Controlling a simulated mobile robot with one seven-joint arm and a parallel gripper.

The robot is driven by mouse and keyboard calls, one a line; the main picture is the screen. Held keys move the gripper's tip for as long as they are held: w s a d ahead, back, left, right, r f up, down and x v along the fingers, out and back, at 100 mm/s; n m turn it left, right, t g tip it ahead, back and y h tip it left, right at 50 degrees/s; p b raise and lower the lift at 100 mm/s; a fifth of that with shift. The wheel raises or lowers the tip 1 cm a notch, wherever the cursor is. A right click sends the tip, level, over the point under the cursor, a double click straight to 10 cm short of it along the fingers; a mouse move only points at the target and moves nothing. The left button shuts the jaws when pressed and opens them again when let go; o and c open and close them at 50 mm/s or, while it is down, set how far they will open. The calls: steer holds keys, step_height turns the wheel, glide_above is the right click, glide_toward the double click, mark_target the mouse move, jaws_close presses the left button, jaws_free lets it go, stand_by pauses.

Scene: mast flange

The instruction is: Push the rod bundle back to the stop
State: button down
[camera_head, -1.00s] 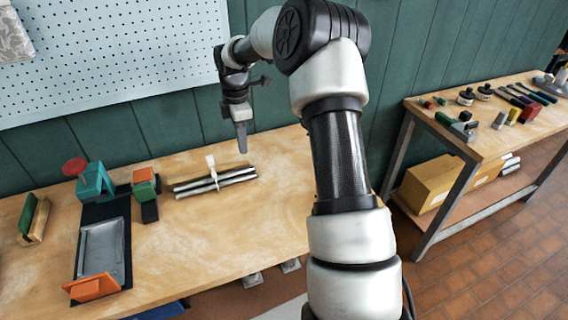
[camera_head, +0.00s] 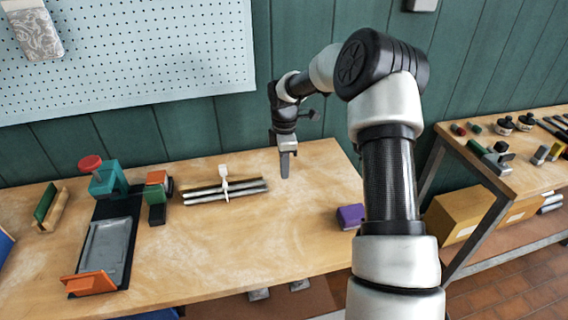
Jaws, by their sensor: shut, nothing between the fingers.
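The rod bundle (camera_head: 240,190) lies on the wooden workbench (camera_head: 250,235). Its dark and silvery rods run left to right, with a white tie (camera_head: 224,181) around their middle that sticks up. My gripper (camera_head: 285,168) points down just right of the bundle's right end, its fingers shut and empty. It looks apart from the rods; its exact height above the bench is hard to tell. Left of the bundle's left end stands a small block, orange and green on top (camera_head: 156,180) with a dark part below. I cannot tell whether this block is the stop.
A teal fixture with a red knob (camera_head: 105,178), a grey tray (camera_head: 106,250) and an orange piece (camera_head: 88,284) stand at the left. A purple block (camera_head: 350,216) sits near the right edge. The bench front is clear. A second bench (camera_head: 510,170) stands right.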

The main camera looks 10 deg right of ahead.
mark_target(265, 184)
step_height(265, 184, down, 6)
steer(key=shift+r, duration=0.1)
steer(key=a, duration=0.2)
steer(key=shift+w+a+r, duration=0.1)
steer(key=shift+a+r, duration=0.15)
steer(key=shift+a, duration=0.1)
steer(key=shift+w+a, duration=0.1)
steer(key=shift+a, duration=0.55)
steer(key=shift+w+a, duration=0.1)
steer(key=shift+a, duration=1.1)
steer(key=shift+d, duration=0.1)
